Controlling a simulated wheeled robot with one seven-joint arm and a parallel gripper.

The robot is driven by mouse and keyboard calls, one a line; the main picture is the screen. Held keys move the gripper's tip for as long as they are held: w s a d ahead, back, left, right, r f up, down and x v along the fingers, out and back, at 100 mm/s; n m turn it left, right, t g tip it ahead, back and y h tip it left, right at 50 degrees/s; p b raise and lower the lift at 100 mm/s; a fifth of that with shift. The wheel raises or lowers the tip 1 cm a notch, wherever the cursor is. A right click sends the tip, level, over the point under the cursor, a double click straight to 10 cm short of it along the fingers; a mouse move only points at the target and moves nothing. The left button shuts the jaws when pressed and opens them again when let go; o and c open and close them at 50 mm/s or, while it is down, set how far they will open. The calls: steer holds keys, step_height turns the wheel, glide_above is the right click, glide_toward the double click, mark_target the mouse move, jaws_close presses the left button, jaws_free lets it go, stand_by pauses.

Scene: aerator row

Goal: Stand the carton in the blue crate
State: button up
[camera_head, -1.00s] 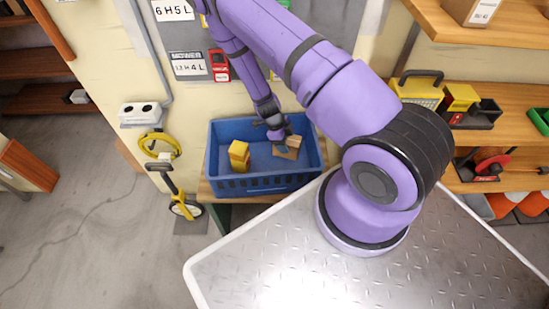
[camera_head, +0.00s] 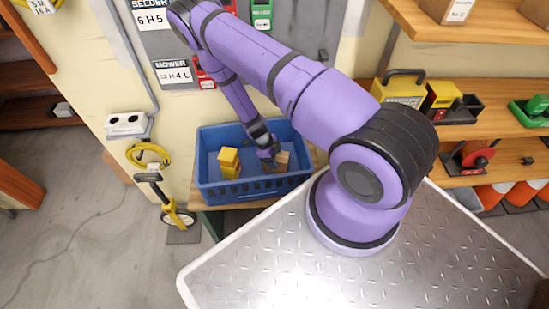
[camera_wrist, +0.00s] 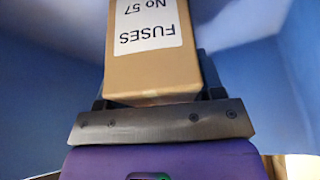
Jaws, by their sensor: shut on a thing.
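The carton (camera_head: 282,160) is a tan box inside the blue crate (camera_head: 243,191), in its right part. In the wrist view the carton (camera_wrist: 150,72) has a white label reading "FUSES No 57", upside down in the picture. My gripper (camera_head: 270,162) reaches down into the crate and is shut on the carton; in the wrist view its dark jaws (camera_wrist: 155,100) sit at the carton's near end. Blue crate walls (camera_wrist: 52,60) show on both sides. I cannot tell whether the carton touches the crate floor.
A yellow block-like item (camera_head: 229,163) stands in the crate's left part, apart from the carton. My metal deck is in front of the crate. Shelves (camera_head: 465,118) with yellow and green items are at the right.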

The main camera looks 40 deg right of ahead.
steer(key=o, duration=1.1)
steer(key=v, duration=1.2)
steer(key=shift+a, duration=0.1)
